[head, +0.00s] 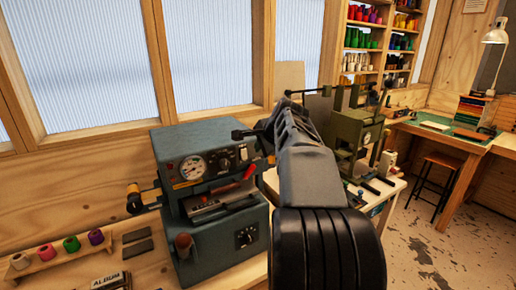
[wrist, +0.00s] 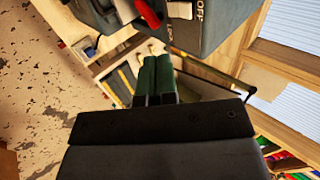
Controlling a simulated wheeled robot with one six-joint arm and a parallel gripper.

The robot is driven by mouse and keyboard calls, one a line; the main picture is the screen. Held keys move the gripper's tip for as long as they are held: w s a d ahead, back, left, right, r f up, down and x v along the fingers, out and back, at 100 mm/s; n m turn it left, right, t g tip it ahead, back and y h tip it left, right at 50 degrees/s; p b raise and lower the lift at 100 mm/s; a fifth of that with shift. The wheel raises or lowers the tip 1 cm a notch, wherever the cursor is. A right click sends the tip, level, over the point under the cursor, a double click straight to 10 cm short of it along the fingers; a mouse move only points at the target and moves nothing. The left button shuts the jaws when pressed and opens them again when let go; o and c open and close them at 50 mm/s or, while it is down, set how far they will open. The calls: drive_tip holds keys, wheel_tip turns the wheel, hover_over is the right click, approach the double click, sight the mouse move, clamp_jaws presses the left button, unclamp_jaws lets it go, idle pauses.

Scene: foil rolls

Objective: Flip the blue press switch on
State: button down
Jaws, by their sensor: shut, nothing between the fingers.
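The blue press (head: 185,150) is a blue-grey machine standing on the bench left of my arm. Its front has a round gauge, a dark knob (head: 224,163), a small pale panel (head: 243,153) and a red-handled lever (head: 250,172). My gripper (head: 237,134) is near the press's upper right front corner, partly hidden behind my own wrist. In the wrist view its two green fingers (wrist: 156,60) lie together, empty. The press (wrist: 225,25) fills the top there, with an "OFF" label (wrist: 199,10). I cannot make out the switch's position or any contact with it.
A green machine (head: 355,135) stands right of my arm on the bench. A desk (head: 440,132) with a stool stands at the right, beside open floor.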

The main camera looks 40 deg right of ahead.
drive_tip(key=p, duration=0.2)
approach(245, 159)
drive_tip(key=x, duration=0.5)
drive_tip(key=shift+p+x, duration=0.4)
drive_tip(key=shift+x, duration=0.6)
